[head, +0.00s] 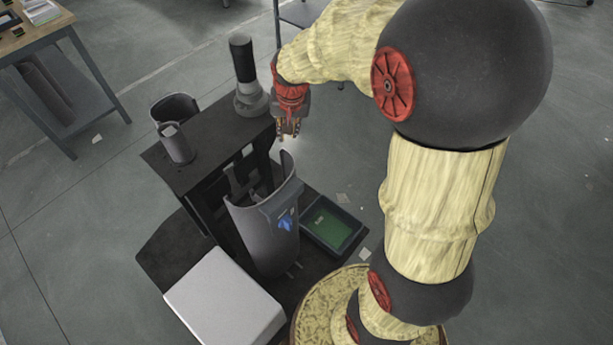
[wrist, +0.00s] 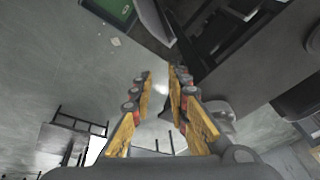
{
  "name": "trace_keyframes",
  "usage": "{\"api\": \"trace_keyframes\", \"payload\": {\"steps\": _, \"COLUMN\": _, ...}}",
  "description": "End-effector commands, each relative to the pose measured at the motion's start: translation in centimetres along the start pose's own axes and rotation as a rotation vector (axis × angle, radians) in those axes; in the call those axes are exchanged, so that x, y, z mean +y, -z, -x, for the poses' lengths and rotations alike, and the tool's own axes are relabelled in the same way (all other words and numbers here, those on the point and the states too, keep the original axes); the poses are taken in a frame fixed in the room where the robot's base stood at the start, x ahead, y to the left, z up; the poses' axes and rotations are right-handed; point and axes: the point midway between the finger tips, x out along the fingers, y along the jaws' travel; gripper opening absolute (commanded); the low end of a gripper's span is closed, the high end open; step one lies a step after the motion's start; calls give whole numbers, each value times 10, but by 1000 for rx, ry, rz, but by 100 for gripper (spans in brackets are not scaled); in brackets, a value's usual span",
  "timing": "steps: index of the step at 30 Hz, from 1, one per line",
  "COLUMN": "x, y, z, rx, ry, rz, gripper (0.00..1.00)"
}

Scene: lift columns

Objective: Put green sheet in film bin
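A flat green sheet (head: 331,227) lies in a shallow dark tray (head: 351,247) to the right of the tall grey bin. It also shows at the top of the wrist view (wrist: 112,8). The tall, open-topped grey bin (head: 262,240) has a blue mark on its front; I cannot read a label naming it the film bin. My gripper (head: 289,132) points down above and behind the grey bin, apart from the sheet. In the wrist view my gripper (wrist: 161,72) has its two fingers apart with nothing between them.
A dark stand (head: 196,180) bears a black-topped cylinder (head: 243,65) and a small grey container (head: 179,148). A white box (head: 224,305) sits at the front. A work table (head: 35,45) stands at far left. Open floor lies right of the tray, partly behind my arm.

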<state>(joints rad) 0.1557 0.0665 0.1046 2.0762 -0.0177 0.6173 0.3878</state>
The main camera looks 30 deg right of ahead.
Motion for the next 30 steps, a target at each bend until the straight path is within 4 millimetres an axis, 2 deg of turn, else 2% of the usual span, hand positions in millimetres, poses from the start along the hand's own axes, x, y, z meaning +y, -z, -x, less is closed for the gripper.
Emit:
{"api": "trace_keyframes", "payload": {"steps": 1, "x": -2, "y": -8, "z": 20, "rx": 16, "ry": 10, "rz": 27, "gripper": 17}}
{"api": "trace_keyframes", "payload": {"steps": 6, "x": -3, "y": -41, "z": 74, "rx": 51, "ry": 32, "rz": 124, "gripper": 17}}
{"api": "trace_keyframes", "payload": {"steps": 15, "x": 7, "y": -110, "z": 147, "rx": 115, "ry": 68, "rz": 293, "gripper": 17}}
{"api": "trace_keyframes", "payload": {"steps": 21, "x": 20, "y": -159, "z": 180, "rx": 159, "ry": 90, "rz": 403, "gripper": 17}}
{"api": "trace_keyframes", "payload": {"steps": 24, "x": 26, "y": -180, "z": 189, "rx": 177, "ry": 98, "rz": 451, "gripper": 17}}
{"api": "trace_keyframes", "payload": {"steps": 30, "x": 35, "y": -204, "z": 198, "rx": 198, "ry": 107, "rz": 506, "gripper": 17}}
